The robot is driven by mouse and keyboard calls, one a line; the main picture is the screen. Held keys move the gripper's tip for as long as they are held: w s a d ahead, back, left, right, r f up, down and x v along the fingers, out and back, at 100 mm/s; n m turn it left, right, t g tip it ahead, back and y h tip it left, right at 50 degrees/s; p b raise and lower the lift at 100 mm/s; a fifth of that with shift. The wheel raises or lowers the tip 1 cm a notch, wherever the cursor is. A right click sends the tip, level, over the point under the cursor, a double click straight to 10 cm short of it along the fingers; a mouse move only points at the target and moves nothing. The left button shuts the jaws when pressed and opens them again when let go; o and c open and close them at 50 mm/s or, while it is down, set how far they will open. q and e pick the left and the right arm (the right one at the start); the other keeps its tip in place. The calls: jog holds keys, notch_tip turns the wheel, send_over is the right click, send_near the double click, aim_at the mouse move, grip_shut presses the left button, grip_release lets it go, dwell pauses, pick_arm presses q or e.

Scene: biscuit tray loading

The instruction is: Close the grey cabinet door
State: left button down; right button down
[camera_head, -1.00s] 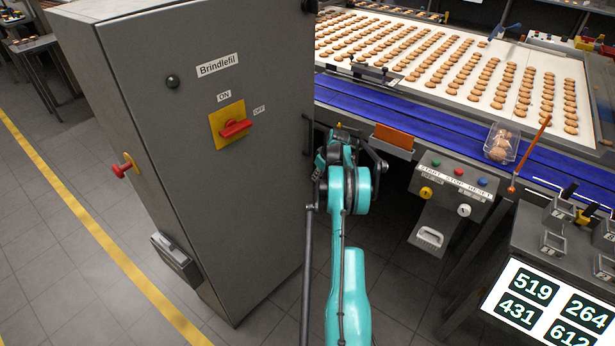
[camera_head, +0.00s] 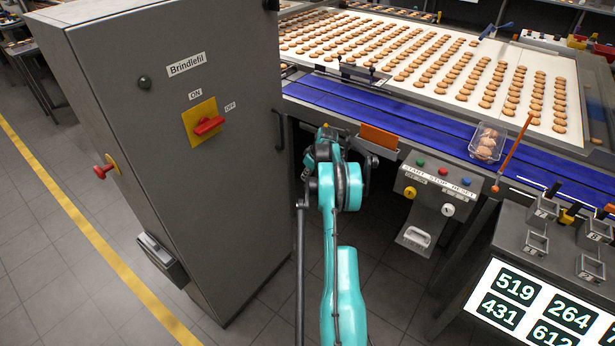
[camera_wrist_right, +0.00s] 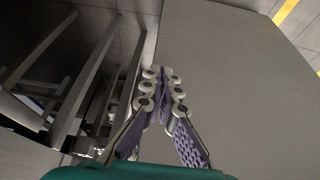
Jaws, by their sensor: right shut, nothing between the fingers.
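The grey cabinet (camera_head: 80,100) stands at the left. Its front door (camera_head: 190,245) carries a "Brindlefil" label, a red switch on a yellow plate and a black handle (camera_head: 279,130) near the right edge. I see no clear gap around the door, and I cannot tell whether it is fully closed. My right gripper (camera_head: 325,140) is just right of the door edge, its fingers largely hidden in the head view. In the right wrist view, the gripper (camera_wrist_right: 163,78) is shut and empty in front of a flat grey panel (camera_wrist_right: 225,80); contact is unclear. My left gripper is not in view.
A blue conveyor (camera_head: 400,118) and a biscuit tray table lie behind and right of my right arm. A button box (camera_head: 437,185) hangs right of the arm. A panel with numbers (camera_head: 545,305) stands front right. Floor left of the cabinet is open.

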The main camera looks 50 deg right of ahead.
jog(key=p+v, duration=0.3)
jog(key=v, duration=0.6)
jog(key=shift+w, duration=0.2)
jog(key=shift+r, duration=0.15)
